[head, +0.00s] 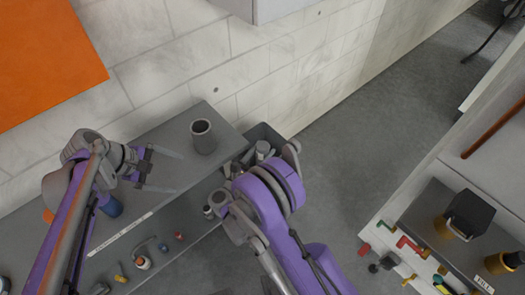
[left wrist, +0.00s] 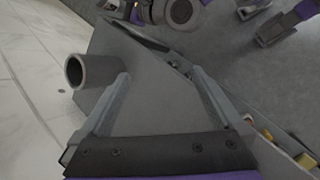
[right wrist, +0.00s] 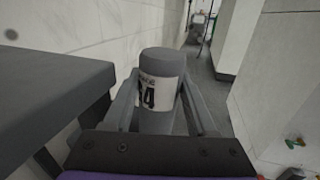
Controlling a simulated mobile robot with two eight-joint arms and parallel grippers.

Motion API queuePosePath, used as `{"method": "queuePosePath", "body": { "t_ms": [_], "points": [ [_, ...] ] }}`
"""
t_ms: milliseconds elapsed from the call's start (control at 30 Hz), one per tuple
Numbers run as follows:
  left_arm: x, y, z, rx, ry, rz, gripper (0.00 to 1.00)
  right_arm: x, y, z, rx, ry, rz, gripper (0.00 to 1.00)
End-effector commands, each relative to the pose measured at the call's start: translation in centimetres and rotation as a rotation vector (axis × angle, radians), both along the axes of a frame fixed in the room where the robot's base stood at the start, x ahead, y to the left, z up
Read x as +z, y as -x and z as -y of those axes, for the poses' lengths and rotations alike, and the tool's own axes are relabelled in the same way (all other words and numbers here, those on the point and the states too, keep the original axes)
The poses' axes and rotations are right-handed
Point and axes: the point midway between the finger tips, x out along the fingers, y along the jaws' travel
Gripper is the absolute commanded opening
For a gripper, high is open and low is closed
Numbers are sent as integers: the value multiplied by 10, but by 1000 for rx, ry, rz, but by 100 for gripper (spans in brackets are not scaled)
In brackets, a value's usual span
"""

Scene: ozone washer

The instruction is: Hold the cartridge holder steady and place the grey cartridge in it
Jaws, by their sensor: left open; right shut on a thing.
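The cartridge holder (head: 203,141), a grey open-topped cup, stands upright on the grey bench. It also shows in the left wrist view (left wrist: 92,71), just outside the left finger. My left gripper (head: 173,171) is open and empty over the bench, left of and nearer than the holder, not touching it. My right gripper (right wrist: 159,95) is shut on the grey cartridge (right wrist: 159,62), a cylinder with a white label bearing black digits. In the right wrist view the cartridge is upright, beyond the bench's edge. In the head view my right arm hides most of that gripper.
The grey bench (head: 150,185) runs along the white wall, with a dark bin (head: 263,133) at its far end. A lower shelf holds several small items, including a white-and-orange bottle (head: 143,262). Another bench (head: 440,222) stands at right; open floor lies between.

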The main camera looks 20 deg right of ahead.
Motion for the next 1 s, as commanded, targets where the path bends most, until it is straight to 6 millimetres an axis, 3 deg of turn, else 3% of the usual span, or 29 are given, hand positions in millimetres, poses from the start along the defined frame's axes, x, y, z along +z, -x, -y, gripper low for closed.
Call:
{"method": "queuePosePath", "body": {
  "t_ms": [600, 1000],
  "points": [
    [-7, -101, 9, 260, 361, -354, 100, 0, 0, 0, 1, 1, -32, 0],
    [-16, -134, 6, 332, 502, -519, 100, 0, 0, 0, 1, 1, -46, 0]
  ]
}}
